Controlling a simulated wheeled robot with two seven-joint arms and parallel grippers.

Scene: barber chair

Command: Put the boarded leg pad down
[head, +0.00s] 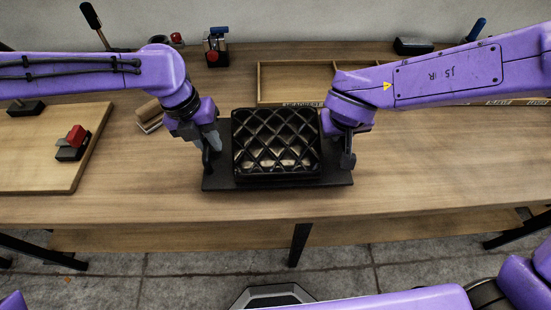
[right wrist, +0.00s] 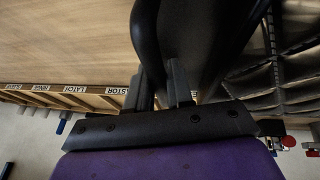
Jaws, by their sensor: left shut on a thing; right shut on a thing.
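The leg pad (head: 277,142) is a black, diamond-quilted cushion on a flat black board (head: 275,183), at the middle of the workbench in the head view. My left gripper (head: 211,150) is shut at the board's left side, and my right gripper (head: 347,160) is shut at its right side. In the right wrist view, my right gripper's fingers (right wrist: 160,88) close at a dark curved part beside the board. The quilted pad (right wrist: 268,88) shows at the right there. The exact grip points are partly hidden. I cannot tell whether the board touches the bench.
The wooden workbench (head: 420,185) is clear in front and to the right. A shallow compartment tray (head: 290,80) with labels lies behind the pad. A wooden board (head: 40,150) with a red-topped clamp (head: 74,142) is at left. A small brush-like block (head: 149,115) sits near my left arm.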

